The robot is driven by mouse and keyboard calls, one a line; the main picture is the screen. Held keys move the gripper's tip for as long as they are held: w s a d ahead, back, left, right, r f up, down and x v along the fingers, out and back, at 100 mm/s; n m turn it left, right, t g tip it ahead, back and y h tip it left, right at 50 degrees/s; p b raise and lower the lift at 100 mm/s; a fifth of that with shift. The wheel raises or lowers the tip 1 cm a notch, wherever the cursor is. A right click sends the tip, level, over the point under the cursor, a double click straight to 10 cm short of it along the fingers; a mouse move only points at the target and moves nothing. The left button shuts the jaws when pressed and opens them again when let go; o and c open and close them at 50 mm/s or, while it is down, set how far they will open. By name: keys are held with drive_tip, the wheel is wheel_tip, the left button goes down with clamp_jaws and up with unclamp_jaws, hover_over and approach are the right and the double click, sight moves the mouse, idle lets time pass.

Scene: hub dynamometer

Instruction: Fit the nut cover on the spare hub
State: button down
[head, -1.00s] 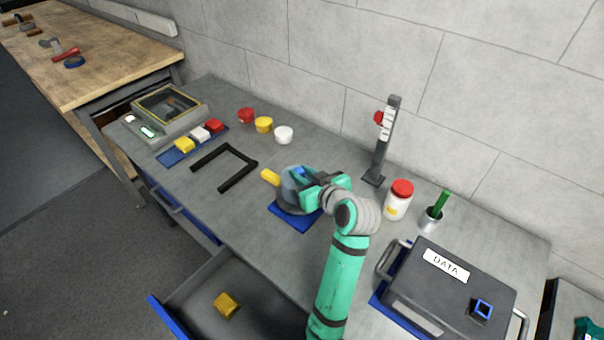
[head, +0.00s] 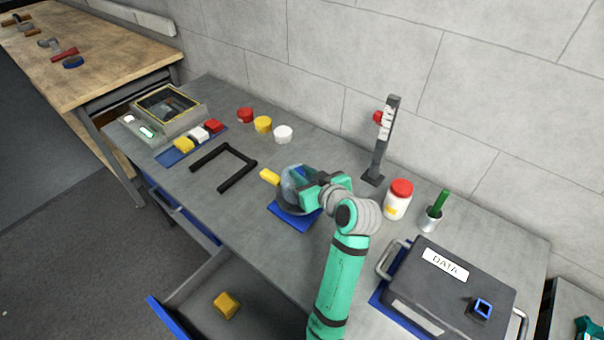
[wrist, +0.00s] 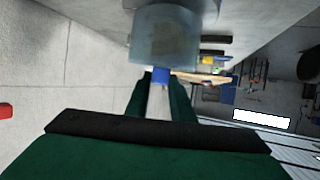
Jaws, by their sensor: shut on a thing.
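My gripper (head: 312,182) is shut on the blue grip (wrist: 161,75) of a translucent grey-blue cup, which I take to be the nut cover (wrist: 165,38). In the head view the cup (head: 289,186) is over the blue mat (head: 292,219) in the middle of the bench, left of my gripper. A rounded grey body shows there, probably the spare hub, with a yellow part (head: 269,177) sticking out to the left. The cup and my gripper hide most of it. I cannot tell whether the cup touches the hub or is seated on it.
A black bracket (head: 222,151) lies left of the mat. Red, yellow and white pots stand behind. A grey post (head: 382,145), red-lidded jar (head: 398,198) and DATA box (head: 447,285) stand to the right. An open drawer (head: 188,301) holds a yellow block (head: 227,305).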

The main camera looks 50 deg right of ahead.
drive_tip(key=shift+r, duration=0.25)
drive_tip(key=shift+r, duration=0.3)
drive_tip(key=shift+r, duration=0.25)
drive_tip(key=shift+f, duration=1.2)
idle(1.0)
drive_tip(key=c, duration=1.8)
unclamp_jaws()
drive_tip(key=shift+v, duration=5.5)
